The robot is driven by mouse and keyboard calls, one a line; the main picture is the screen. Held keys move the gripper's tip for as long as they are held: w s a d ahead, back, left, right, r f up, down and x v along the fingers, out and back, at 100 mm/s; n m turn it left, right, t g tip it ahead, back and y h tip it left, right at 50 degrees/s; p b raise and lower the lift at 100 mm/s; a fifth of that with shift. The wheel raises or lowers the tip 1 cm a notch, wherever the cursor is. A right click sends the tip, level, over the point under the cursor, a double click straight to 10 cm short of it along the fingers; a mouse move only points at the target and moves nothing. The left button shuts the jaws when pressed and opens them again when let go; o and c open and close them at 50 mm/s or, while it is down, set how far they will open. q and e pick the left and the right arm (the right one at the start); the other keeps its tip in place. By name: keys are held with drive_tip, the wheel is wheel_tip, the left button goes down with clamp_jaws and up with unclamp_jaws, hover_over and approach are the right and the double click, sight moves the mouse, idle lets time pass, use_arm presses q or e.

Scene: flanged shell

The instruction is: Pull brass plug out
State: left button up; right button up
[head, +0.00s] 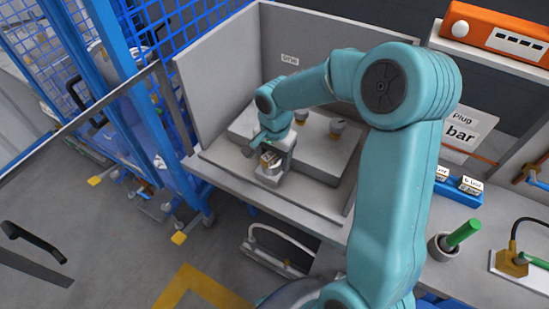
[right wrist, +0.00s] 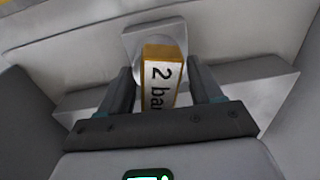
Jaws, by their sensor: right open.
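The brass plug (right wrist: 160,85) shows in the right wrist view as a brass-edged block with a white "2 bar" label. It sits in front of a light square fitting (right wrist: 146,38) on the grey shell. My right gripper (right wrist: 164,88) is open, with one finger on each side of the plug. I see no clear contact between the fingers and the plug. In the head view my right gripper (head: 266,147) is at the front left of the grey shell (head: 323,160), and the plug (head: 270,160) is partly hidden there. My left gripper is not in view.
Grey panels (head: 222,82) wall the shell's bay at the back and left. Two other small fittings (head: 337,127) stand on the shell. At right are labelled blocks (head: 468,185), a cup with a green handle (head: 464,234) and an orange box (head: 495,35).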

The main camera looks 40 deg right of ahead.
drive_tip(key=shift+a+r+g, duration=0.1)
drive_tip(key=shift+a+g, duration=0.2)
drive_tip(key=shift+a, duration=0.45)
drive_tip(key=shift+c, duration=0.7)
drive_tip(key=shift+s+d, duration=0.2)
drive_tip(key=shift+s, duration=0.05)
drive_tip(key=shift+w+a, duration=0.1)
drive_tip(key=shift+a, duration=0.05)
drive_tip(key=o, duration=1.3)
drive_tip(key=shift+w+r, duration=0.1)
drive_tip(key=shift+d, duration=0.2)
